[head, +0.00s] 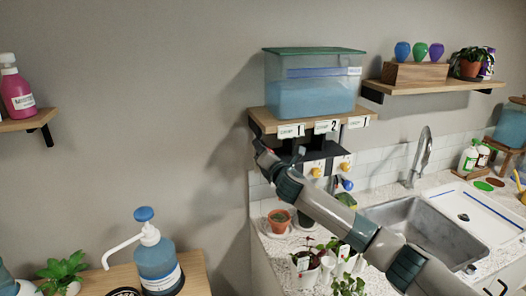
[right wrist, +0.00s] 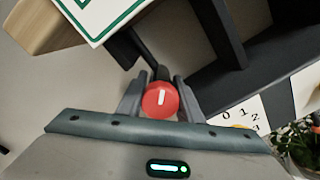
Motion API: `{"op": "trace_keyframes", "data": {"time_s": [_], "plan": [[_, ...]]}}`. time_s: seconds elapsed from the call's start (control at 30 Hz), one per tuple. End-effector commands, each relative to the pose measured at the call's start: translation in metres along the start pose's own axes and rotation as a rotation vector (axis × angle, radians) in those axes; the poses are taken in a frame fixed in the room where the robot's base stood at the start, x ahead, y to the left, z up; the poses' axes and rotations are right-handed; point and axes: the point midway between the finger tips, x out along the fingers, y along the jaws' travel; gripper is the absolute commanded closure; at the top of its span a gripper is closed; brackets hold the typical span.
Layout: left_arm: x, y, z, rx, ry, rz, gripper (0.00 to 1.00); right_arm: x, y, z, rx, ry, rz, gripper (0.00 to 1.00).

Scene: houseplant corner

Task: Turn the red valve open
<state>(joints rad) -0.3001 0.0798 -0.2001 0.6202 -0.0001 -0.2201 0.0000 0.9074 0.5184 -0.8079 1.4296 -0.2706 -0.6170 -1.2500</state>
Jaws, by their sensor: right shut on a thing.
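The red valve (right wrist: 160,100) is a round red knob with a short white mark, seen in the right wrist view. It sits between the two fingers of my right gripper (right wrist: 160,97), which is shut on it. In the head view my right gripper (head: 266,156) is under the left end of the tank shelf, and the valve is largely hidden there. A card with the numbers 0 1 2 3 (right wrist: 238,116) shows right of the knob in the wrist view. My left gripper is not in view.
A water tank (head: 310,85) with a green lid stands on the wooden shelf (head: 262,121) above my right gripper. Potted plants (head: 278,217) and a sink (head: 420,220) lie below. A blue pump bottle (head: 157,262) stands lower left.

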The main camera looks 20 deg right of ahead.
Motion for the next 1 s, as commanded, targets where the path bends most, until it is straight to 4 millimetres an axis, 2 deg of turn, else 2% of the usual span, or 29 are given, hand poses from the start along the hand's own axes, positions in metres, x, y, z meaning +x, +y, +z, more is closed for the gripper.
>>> {"op": "trace_keyframes", "data": {"time_s": [0.6, 1.0], "plan": [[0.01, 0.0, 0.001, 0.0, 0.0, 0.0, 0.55, 0.0, -0.001, -0.001, 0.578, 0.0, -0.002, 0.9], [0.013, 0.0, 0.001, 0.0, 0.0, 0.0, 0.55, 0.0, -0.001, 0.0, 0.799, -0.001, -0.001, 0.9]]}}
